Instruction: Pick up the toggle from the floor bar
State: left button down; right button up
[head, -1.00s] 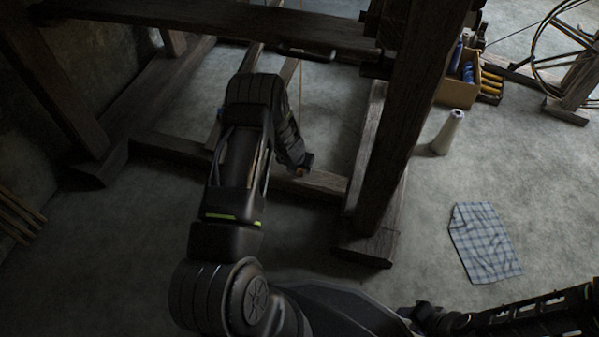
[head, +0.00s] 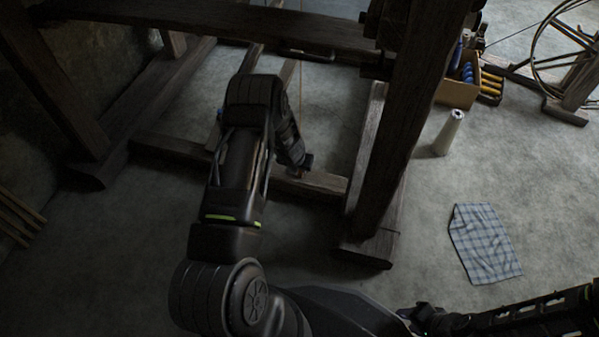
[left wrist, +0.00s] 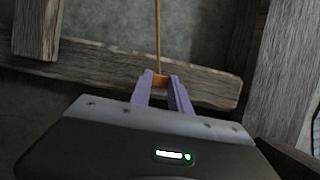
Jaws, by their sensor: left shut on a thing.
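The toggle is a small orange-brown piece (left wrist: 160,82) on a thin upright cord (left wrist: 157,35) in the left wrist view. My left gripper (left wrist: 160,80) is shut on it with its two purple fingers, one on each side. The floor bar (left wrist: 212,88) is a weathered wooden beam behind the toggle; I cannot tell whether they touch. In the head view the floor bar (head: 325,184) runs low across the loom, with my left arm reaching over it. The left fingers are mostly hidden there. My right gripper (head: 424,318) is dark, at the bottom edge, and its jaws are unclear.
A thick loom post (head: 395,130) stands right of my left arm, and an upper beam (head: 220,22) crosses above. A pale cone (head: 449,133), a box (head: 458,92) and a checked cloth (head: 484,243) are on the floor to the right. Open floor lies between.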

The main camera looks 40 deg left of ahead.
dwell(0.3)
pick_arm(q)
notch_tip(320, 180, up, 10)
jog(key=p, duration=0.5)
jog(key=shift+f, duration=0.15)
dwell(0.5)
